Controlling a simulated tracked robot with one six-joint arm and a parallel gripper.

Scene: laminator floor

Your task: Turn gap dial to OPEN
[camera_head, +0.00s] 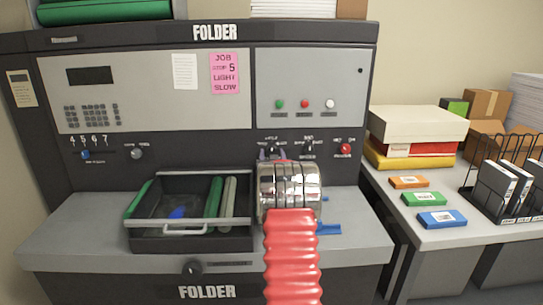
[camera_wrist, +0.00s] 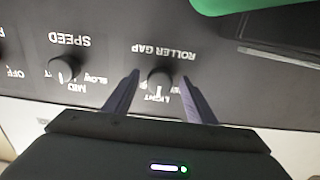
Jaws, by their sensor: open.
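The gap dial (camera_wrist: 160,78), a dark round knob labelled ROLLER GAP, sits on the dark panel in the wrist view, which shows the lettering upside down. The word LIGHT reads at its edge; the other setting words are partly hidden, and I cannot tell where its pointer stands. My gripper (camera_wrist: 160,84) is open, with one finger on each side of the knob and a visible gap on both sides. In the head view my gripper (camera_head: 273,154) is up at the panel, and the arm hides much of the area below the dial.
The speed dial (camera_wrist: 62,68) is beside the gap dial, and a red power knob (camera_head: 345,148) is further right in the head view. A pink note (camera_head: 225,73) reads JOB STOP 5 LIGHT SLOW. A black tray (camera_head: 165,240) with rolls stands left of my arm.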

